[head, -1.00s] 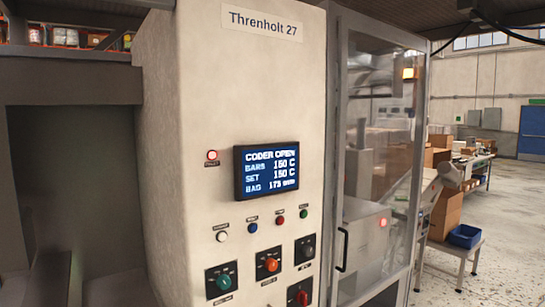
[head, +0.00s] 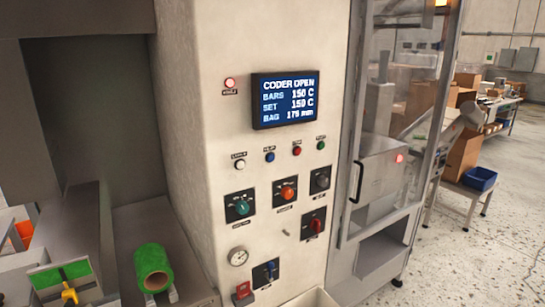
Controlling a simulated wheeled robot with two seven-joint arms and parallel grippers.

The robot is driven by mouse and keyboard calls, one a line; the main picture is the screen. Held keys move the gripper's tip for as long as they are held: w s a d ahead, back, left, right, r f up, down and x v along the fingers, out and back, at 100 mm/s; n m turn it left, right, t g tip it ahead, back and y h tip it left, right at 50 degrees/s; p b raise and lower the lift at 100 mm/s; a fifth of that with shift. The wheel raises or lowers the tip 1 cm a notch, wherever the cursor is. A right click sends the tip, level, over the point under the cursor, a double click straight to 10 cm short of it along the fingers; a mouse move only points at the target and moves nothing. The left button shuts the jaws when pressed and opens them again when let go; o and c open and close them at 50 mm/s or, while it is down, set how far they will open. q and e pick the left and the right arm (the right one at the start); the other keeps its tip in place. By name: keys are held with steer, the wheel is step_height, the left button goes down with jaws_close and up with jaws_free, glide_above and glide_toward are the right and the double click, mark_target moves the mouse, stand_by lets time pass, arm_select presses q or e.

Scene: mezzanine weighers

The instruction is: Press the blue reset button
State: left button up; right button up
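The blue button (head: 270,157) is small and round. It sits on the cream control panel (head: 215,130) in a row of small round buttons below the display, between a white button (head: 240,165) on its left and a red button (head: 297,151) on its right. The label above it is too small to read surely. The display (head: 285,99) reads CODER OPEN, BARS 150 C, SET 150 C and a BAG length in mm. Neither of my grippers is in the head view.
Below the row are a green knob (head: 242,208), an orange knob (head: 287,193), a black knob (head: 322,180) and a red switch (head: 315,226). A lit red lamp (head: 230,83) is left of the display. A clear-doored cabinet stands right; a green roll (head: 153,267) lies lower left.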

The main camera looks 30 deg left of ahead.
arm_select(q)
steer(key=shift+c, duration=0.2)
jaws_close()
stand_by(0.3)
steer(key=shift+a, duration=0.1)
stand_by(1.3)
